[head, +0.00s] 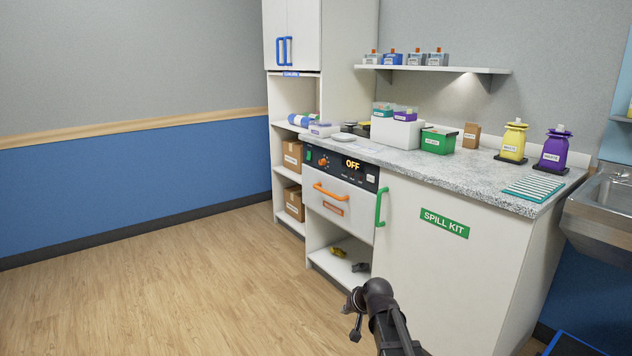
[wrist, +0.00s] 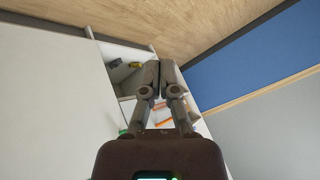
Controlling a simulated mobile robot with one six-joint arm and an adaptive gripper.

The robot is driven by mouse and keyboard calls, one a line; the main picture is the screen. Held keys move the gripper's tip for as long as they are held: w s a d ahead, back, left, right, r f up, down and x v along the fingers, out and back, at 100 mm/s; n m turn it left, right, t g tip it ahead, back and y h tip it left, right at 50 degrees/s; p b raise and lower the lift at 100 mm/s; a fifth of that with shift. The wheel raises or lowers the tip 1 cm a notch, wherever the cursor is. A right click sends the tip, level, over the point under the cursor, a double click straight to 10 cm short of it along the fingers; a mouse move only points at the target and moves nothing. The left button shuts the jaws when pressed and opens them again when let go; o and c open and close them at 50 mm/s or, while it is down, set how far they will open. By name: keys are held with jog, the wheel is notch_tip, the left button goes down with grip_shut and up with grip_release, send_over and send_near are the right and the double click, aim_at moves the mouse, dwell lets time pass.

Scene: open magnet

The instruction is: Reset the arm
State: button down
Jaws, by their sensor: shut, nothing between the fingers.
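My gripper (head: 354,312) is low in front of the counter in the head view, at the end of my dark arm. In the wrist view my gripper (wrist: 159,66) has its two fingers together, with nothing between them. The fingers are in front of the open shelf (wrist: 112,52) below the drawer. My gripper appears apart from the cabinet, though the exact gap cannot be told.
The drawer (head: 338,208) with an orange handle is closed under a panel reading OFF. The SPILL KIT door (head: 420,262) with a green handle is closed. A steel sink (head: 604,200) stands at the right. The wooden floor (head: 150,290) at the left is clear.

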jog(key=s+d+f+n+g+h, duration=0.1)
jog(key=s+d+f+g+h, duration=0.2)
jog(key=s, duration=0.8)
jog(key=s+d+g+h, duration=0.1)
jog(key=s+d+g, duration=0.3)
jog(key=s, duration=0.7)
notch_tip(320, 180, up, 35)
jog(key=d+p, duration=0.1)
jog(key=p, duration=3.4)
jog(key=shift+w+t+p, duration=0.3)
jog(key=shift+p, duration=0.1)
